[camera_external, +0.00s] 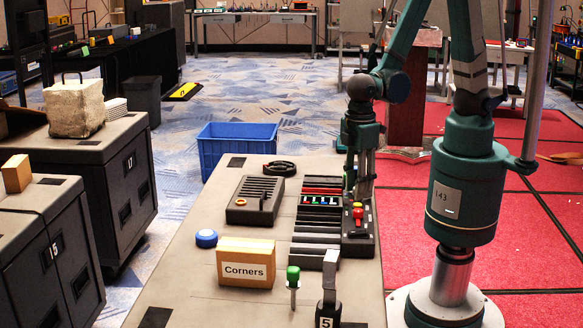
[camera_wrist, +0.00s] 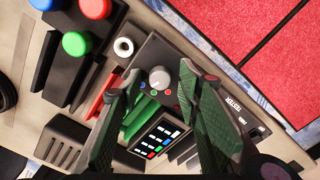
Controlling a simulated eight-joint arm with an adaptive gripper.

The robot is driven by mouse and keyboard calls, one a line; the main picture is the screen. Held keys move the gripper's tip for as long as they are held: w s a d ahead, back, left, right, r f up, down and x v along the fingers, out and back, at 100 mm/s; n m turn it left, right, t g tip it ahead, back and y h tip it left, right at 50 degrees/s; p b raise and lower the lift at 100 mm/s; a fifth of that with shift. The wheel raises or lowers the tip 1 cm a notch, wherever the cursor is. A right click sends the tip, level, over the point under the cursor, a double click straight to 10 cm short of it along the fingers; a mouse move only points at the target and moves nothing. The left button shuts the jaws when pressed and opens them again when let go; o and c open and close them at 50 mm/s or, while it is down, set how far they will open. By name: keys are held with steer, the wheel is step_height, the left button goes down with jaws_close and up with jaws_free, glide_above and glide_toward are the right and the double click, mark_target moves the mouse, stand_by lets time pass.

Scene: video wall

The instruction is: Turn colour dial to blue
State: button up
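The colour dial is a pale grey round knob (camera_wrist: 159,77) on a black box, in the middle of the wrist view. Small coloured dots, a blue and a red one among them, sit beside it. I cannot tell which way the knob points. My gripper (camera_wrist: 160,73) is open, with one green-padded finger left of the knob and one right of it. A gap shows on both sides, so the fingers look apart from the knob. In the external view my gripper (camera_external: 358,196) points down over the right part of the table, and the dial cannot be made out there.
A red-topped control (camera_external: 357,212) stands close by my gripper. A green-topped lever (camera_external: 293,275), a "Corners" box (camera_external: 246,262) and a blue button (camera_external: 206,238) are nearer on the grey table. The wrist view shows red (camera_wrist: 97,7) and green (camera_wrist: 76,43) knobs, and a white ring (camera_wrist: 123,47).

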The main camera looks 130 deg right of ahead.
steer(key=shift+r, duration=0.2)
stand_by(0.3)
step_height(320, 180, up, 12)
steer(key=shift+f, duration=0.2)
stand_by(0.9)
stand_by(0.5)
steer(key=s+a+r+n+t, duration=0.1)
steer(key=s+a+r+t, duration=0.2)
steer(key=r, duration=0.3)
steer(key=s+a+r+t, duration=0.4)
steer(key=s+r, duration=0.2)
steer(key=r, duration=0.1)
steer(key=shift+s+r+n, duration=0.15)
steer(key=shift+s+n, duration=0.15)
steer(key=shift+n, duration=0.1)
stand_by(0.6)
steer(key=shift+w+a, duration=0.1)
steer(key=shift+c, duration=0.2)
stand_by(1.9)
